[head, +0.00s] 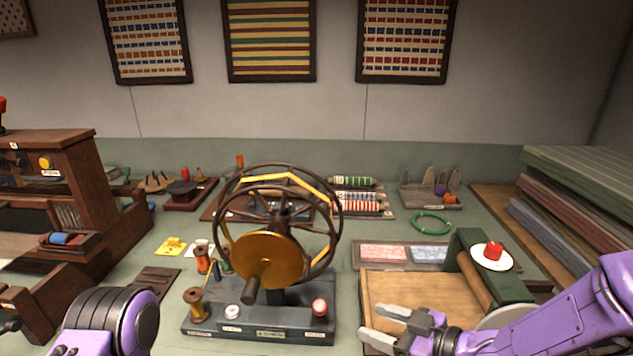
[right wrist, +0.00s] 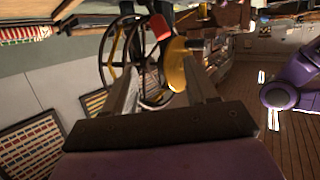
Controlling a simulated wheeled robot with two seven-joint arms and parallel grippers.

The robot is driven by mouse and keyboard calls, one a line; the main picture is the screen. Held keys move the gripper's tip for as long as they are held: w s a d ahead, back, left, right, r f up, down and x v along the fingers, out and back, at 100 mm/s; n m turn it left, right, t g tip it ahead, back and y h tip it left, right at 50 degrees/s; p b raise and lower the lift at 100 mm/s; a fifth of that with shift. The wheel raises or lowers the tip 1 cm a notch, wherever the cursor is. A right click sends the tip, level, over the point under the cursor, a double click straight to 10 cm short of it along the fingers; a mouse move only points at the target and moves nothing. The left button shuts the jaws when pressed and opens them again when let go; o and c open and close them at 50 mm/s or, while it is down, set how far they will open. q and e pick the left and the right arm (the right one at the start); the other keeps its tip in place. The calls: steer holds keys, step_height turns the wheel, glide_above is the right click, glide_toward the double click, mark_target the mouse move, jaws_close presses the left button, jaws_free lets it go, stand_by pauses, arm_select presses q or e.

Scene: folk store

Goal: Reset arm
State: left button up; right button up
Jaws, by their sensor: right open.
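My right gripper (head: 373,322) is at the lower right of the head view, with its two pale fingers apart and nothing seen between them. It is above or near the front of the wooden board (head: 405,290), right of the wheel device. In the right wrist view its fingers (right wrist: 160,80) point toward the wheel, which lies beyond them. Part of my left arm (head: 110,322) shows at the lower left of the head view, but its gripper is out of frame.
The spoked wheel (head: 268,262) stands on a dark base (head: 258,328) at the table's middle. A wooden loom (head: 65,175) stands at left. Stacked boards (head: 590,205) fill the right side.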

steer(key=s+d+f+m+h, duration=0.2)
steer(key=d+f+m+h, duration=0.4)
steer(key=f, duration=0.3)
steer(key=s+d+f+m+h, duration=0.1)
steer(key=d+f+m+h, duration=0.3)
steer(key=d+f+m, duration=0.35)
steer(key=s+d+f+m+g+h, duration=0.2)
steer(key=s+f, duration=0.5)
steer(key=s, duration=0.4)
steer(key=s+d+f+m+g+h, duration=0.2)
steer(key=s+f+g, duration=0.2)
steer(key=s+f, duration=0.3)
steer(key=s, duration=0.4)
steer(key=shift+s+d+h, duration=0.15)
steer(key=shift+d+h, duration=0.25)
steer(key=shift+f, duration=0.1)
